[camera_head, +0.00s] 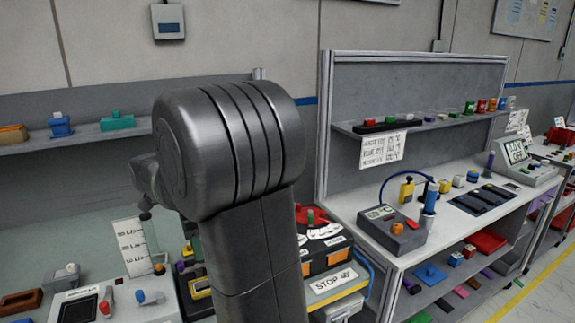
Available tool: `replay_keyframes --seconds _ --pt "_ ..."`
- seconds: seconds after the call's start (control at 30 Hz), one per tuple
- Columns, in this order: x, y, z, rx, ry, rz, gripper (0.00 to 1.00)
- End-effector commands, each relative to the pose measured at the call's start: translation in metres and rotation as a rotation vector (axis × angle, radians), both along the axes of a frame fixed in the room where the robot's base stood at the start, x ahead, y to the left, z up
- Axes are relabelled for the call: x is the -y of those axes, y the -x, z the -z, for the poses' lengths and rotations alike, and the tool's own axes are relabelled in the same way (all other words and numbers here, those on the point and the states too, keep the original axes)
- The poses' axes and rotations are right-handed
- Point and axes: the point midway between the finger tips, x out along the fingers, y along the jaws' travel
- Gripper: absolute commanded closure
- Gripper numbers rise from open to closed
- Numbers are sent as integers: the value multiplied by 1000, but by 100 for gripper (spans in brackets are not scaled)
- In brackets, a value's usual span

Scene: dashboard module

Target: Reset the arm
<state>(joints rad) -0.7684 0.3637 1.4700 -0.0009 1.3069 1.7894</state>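My dark grey arm fills the middle of the head view, with a large rounded joint at the top. My gripper (146,211) shows only as a small dark end at the left of that joint, mostly hidden behind the arm. I cannot tell whether its fingers are open or shut, or whether it holds anything. A light dashboard panel (98,292) with a dark screen and red and blue knobs lies below it on the left bench. The gripper end appears above the bench, near a white scale card (133,247).
A black and orange box (325,250) with a STOP label stands right of my arm. The right workbench (405,262) carries a grey control box (393,229), a blue-topped cylinder (430,197) and other devices. Shelves with small parts run behind.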

Motion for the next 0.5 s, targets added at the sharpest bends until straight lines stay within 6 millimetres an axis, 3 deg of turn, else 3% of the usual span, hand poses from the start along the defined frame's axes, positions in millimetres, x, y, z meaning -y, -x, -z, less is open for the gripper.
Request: replay_keyframes --seconds 0.5 --pt "1 1 98 -5 4 0 69"
